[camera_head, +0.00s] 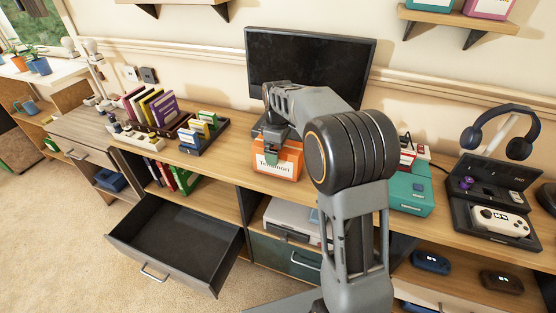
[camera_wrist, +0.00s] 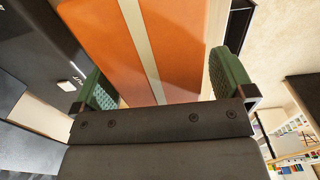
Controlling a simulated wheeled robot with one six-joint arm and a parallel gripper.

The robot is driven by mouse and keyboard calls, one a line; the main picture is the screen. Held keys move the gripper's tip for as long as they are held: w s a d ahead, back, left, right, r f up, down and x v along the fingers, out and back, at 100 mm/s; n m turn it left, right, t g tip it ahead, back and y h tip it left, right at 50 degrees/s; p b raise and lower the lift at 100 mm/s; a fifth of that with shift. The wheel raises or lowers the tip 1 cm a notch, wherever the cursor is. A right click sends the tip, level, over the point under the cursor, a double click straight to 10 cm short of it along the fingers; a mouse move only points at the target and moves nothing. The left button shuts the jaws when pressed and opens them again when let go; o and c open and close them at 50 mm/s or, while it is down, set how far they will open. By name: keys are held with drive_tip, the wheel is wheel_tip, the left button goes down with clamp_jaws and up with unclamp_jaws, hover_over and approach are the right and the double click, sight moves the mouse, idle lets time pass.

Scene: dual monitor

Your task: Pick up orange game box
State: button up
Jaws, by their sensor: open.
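The orange game box (camera_head: 286,163) stands on the wooden desk in front of the monitor, with a white label band on its front. My gripper (camera_head: 271,158) is at the box's upper left part in the head view, and my arm covers some of the area to the right. In the wrist view the orange box (camera_wrist: 183,45) with a pale stripe fills the space ahead of my gripper (camera_wrist: 165,85). The green finger pads are apart, one on each side of the box. A gap shows between the box and the right pad; contact on the left is unclear.
A black monitor (camera_head: 309,64) stands behind the box. A teal box (camera_head: 409,190) and an open black case (camera_head: 490,204) are to the right. Small cartridges in a holder (camera_head: 203,133) are to the left. An open drawer (camera_head: 176,245) juts out below.

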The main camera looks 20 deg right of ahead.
drive_tip(key=shift+f, duration=0.85)
drive_tip(key=c, duration=1)
drive_tip(key=shift+c, duration=0.4)
drive_tip(key=shift+r, duration=0.2)
